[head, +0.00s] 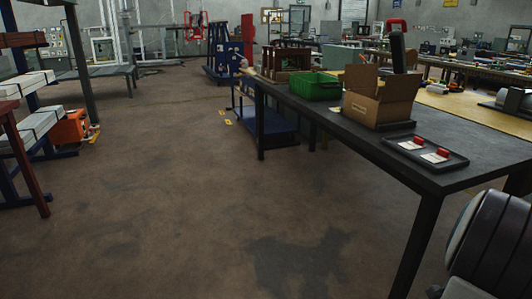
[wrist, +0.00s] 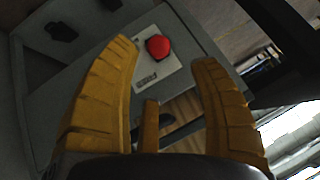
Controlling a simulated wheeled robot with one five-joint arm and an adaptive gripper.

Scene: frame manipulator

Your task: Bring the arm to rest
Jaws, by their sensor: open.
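My gripper (wrist: 168,72) shows in the wrist view with its two yellow ribbed fingers spread apart. Nothing is held between them. Past the fingertips is a red round button (wrist: 158,47) on a light plate (wrist: 152,70), apart from the fingers as far as I can tell. My gripper is not in the head view. A part of my arm shows at its lower right edge.
A dark table (head: 350,122) runs along the right. On it are an open cardboard box (head: 380,105) and a green crate (head: 316,86). The brown floor (head: 180,190) at the middle and left is clear. A rack with light beams (head: 28,125) stands at the left.

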